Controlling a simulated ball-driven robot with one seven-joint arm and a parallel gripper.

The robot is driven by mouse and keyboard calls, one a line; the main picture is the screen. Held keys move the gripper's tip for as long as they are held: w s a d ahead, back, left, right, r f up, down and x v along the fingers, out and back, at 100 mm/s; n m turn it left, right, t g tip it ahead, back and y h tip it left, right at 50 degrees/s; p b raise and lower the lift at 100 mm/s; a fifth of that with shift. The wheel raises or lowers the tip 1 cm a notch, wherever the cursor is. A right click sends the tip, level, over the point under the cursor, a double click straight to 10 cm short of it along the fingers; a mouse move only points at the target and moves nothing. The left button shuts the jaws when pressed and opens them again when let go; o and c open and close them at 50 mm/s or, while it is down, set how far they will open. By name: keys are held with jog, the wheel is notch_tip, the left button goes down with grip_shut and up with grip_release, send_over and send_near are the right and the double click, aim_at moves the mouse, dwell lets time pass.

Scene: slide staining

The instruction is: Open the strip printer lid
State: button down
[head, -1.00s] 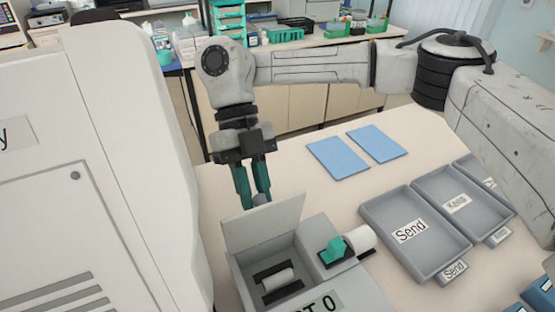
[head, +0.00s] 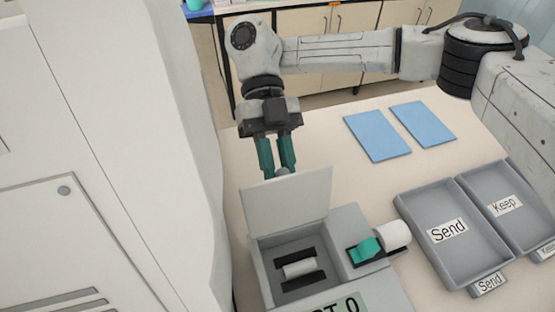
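The strip printer (head: 352,222) is a grey box at the bottom centre of the head view. Its lid (head: 288,203) stands raised, roughly upright, at the back of an open compartment. A white roll (head: 300,269) lies between dark holders inside the compartment. My gripper (head: 278,172) is behind the lid, with its teal fingers pointing down. A small grey piece at the lid's top edge sits at the fingertips. The lid partly hides the tips, and I cannot tell whether the fingers are closed on that piece.
A teal part (head: 364,250) and a white roll (head: 396,234) sit on the printer's right side. Grey trays (head: 441,268) labelled Send and Keep stand to the right. Two blue sheets (head: 377,136) lie on the table behind. A large white machine (head: 120,130) fills the left side.

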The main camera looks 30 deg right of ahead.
jog(key=shift+s+d+f, duration=0.15)
jog(key=shift+f, duration=0.2)
jog(key=c, duration=1)
grip_release()
jog(key=shift+r, duration=0.15)
jog(key=shift+o, duration=0.2)
jog(key=b+v, duration=0.1)
jog(key=v, duration=1)
